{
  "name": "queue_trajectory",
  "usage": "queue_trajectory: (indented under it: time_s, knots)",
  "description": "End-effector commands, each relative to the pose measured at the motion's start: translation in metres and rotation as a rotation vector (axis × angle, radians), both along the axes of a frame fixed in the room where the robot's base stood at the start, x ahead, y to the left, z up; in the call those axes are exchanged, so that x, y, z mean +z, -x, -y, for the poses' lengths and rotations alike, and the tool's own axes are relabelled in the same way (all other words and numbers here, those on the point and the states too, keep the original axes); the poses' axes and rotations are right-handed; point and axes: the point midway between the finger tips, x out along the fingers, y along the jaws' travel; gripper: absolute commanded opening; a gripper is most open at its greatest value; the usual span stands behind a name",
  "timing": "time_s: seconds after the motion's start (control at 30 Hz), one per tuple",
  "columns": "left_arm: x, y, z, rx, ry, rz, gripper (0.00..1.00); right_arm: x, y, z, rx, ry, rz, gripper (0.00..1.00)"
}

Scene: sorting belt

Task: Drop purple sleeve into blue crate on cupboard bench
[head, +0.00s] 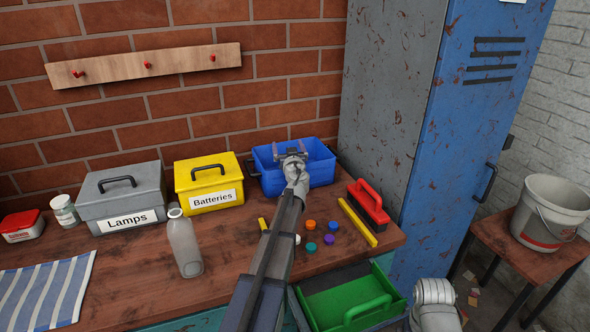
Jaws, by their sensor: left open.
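The blue crate (322,172) stands at the back of the wooden bench (130,275), right of the yellow box. My left gripper (290,150) is over the crate, with its jaws open. The wrist hides part of the crate's front and inside. I cannot make out a purple sleeve; whether one lies inside the crate is hidden. A small round purple cap (328,239) lies on the bench in front of the crate. Part of my right arm shows at the bottom right, but its gripper jaws do not show.
A yellow Batteries box (208,170), a grey Lamps box (105,200) and a clear bottle (184,245) stand left of the arm. A drawer holding a green tray (335,298) is open. A blue locker (470,130) rises behind.

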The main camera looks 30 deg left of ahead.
Motion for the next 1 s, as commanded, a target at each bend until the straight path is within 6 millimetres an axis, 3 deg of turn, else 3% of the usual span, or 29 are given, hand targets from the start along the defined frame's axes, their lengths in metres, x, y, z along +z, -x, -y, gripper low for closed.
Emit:
queue_trajectory:
  time_s: [0.4, 1.0]
  knots:
    - [0.000, 0.051, 0.039, -0.001, 0.000, 0.000, 1.00, 0.000, 0.000, 0.000, 0.000, 0.000, 0.000, 1.00]
    - [0.000, 0.052, 0.040, 0.000, 0.000, 0.000, 1.00, 0.000, 0.000, 0.000, 0.000, 0.000, 0.000, 1.00]
